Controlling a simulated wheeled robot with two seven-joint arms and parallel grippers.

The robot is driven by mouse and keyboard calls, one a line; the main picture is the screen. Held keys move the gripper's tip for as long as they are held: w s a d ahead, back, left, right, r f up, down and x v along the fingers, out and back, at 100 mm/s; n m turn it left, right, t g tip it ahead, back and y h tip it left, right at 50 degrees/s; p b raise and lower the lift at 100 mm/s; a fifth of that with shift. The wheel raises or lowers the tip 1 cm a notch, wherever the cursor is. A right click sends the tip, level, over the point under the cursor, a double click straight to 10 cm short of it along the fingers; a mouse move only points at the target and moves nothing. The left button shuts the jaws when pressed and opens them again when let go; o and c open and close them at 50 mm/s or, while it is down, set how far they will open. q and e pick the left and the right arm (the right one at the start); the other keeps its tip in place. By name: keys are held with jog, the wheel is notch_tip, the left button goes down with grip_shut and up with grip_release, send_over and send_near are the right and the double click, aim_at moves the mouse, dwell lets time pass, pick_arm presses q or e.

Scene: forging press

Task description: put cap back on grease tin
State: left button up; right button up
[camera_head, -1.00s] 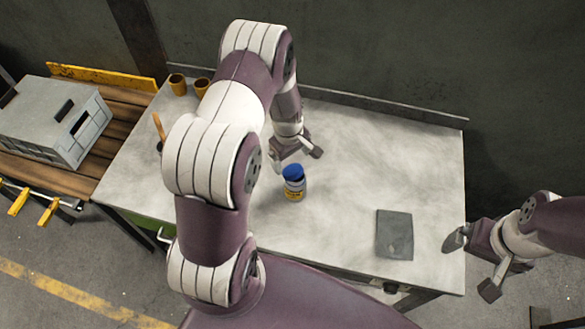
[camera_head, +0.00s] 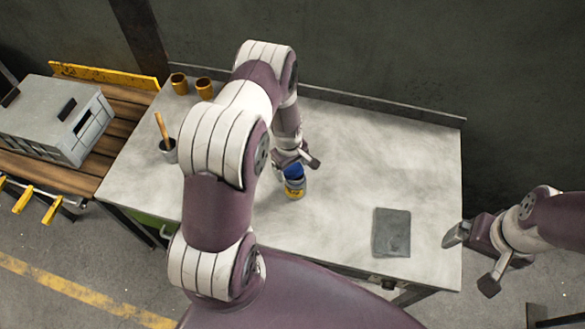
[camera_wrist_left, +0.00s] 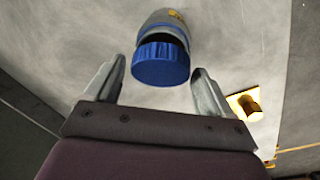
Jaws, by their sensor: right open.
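The grease tin (camera_head: 294,190), with a yellow band, stands upright on the grey bench. Its blue cap (camera_head: 293,171) is on top of it, looking tilted and off-centre; a dark gap shows between cap and tin (camera_wrist_left: 168,19) in the left wrist view. My left gripper (camera_head: 296,163) is at the cap. In the left wrist view its open fingers (camera_wrist_left: 158,75) lie on either side of the blue cap (camera_wrist_left: 160,65), with a gap at least on the left side. My right gripper (camera_head: 470,262) is open and empty, off the bench's right edge.
A dark grey flat pad (camera_head: 392,232) lies at the bench's front right. A pot with a wooden-handled tool (camera_head: 168,150) and two amber cups (camera_head: 204,88) stand on the left. A grey case (camera_head: 50,120) rests on a wooden surface beside the bench (camera_head: 380,150). The bench's right half is mostly clear.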

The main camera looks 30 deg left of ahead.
aim_at(292, 167)
pick_arm(q)
jog(key=c, duration=0.8)
jog(key=shift+c, duration=0.2)
jog(key=shift+w+r, duration=0.15)
jog(key=shift+r, duration=0.3)
notch_tip(292, 167, up, 2)
jog(key=shift+r+b, duration=0.25)
jog(key=shift+b, duration=0.6)
jog(key=s+d+r+b, duration=0.2)
jog(key=s+d+r, duration=0.2)
jog(key=d+r, duration=0.3)
jog(key=d, duration=0.4)
jog(key=shift+r+b, duration=0.3)
pick_arm(e)
notch_tip(292, 167, down, 4)
jog(key=shift+f, duration=0.2)
pick_arm(q)
jog(key=shift+s, duration=0.1)
